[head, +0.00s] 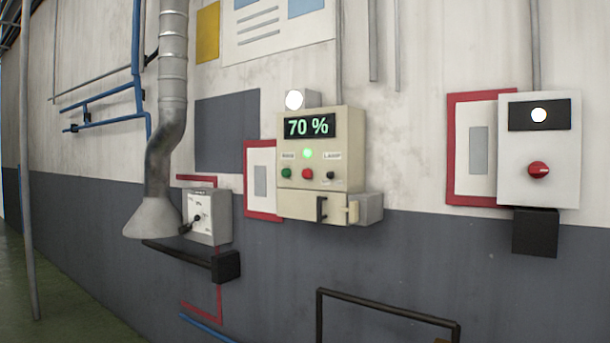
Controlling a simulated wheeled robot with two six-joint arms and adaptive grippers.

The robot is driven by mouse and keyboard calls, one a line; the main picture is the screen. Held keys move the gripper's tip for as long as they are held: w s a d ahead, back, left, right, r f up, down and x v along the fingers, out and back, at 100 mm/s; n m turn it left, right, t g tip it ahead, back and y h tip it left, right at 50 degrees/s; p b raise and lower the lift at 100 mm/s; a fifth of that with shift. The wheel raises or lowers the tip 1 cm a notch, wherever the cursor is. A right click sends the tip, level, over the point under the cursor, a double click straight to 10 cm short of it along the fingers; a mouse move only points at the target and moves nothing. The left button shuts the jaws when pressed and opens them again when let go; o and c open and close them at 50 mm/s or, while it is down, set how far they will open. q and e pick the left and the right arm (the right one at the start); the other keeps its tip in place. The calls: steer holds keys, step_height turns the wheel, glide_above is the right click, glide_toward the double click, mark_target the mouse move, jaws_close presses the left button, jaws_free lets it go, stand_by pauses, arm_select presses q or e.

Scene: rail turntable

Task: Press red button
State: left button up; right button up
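A beige control box (339,152) hangs on the wall near the middle of the head view. Its display (310,126) reads "70 %" in green. Below the display a round green light (307,153) glows. A small red button (307,173) sits in the middle of the lower row. A green button (286,173) is to its left and a small black control (330,174) to its right. I cannot tell whether the red button is pressed in. Neither of my grippers is in view.
A white box (515,180) with a red knob (538,170) hangs at the right. A grey switch box (206,212) and a flared duct (154,216) are at the left. A dark rail (385,311) stands low in front of the wall.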

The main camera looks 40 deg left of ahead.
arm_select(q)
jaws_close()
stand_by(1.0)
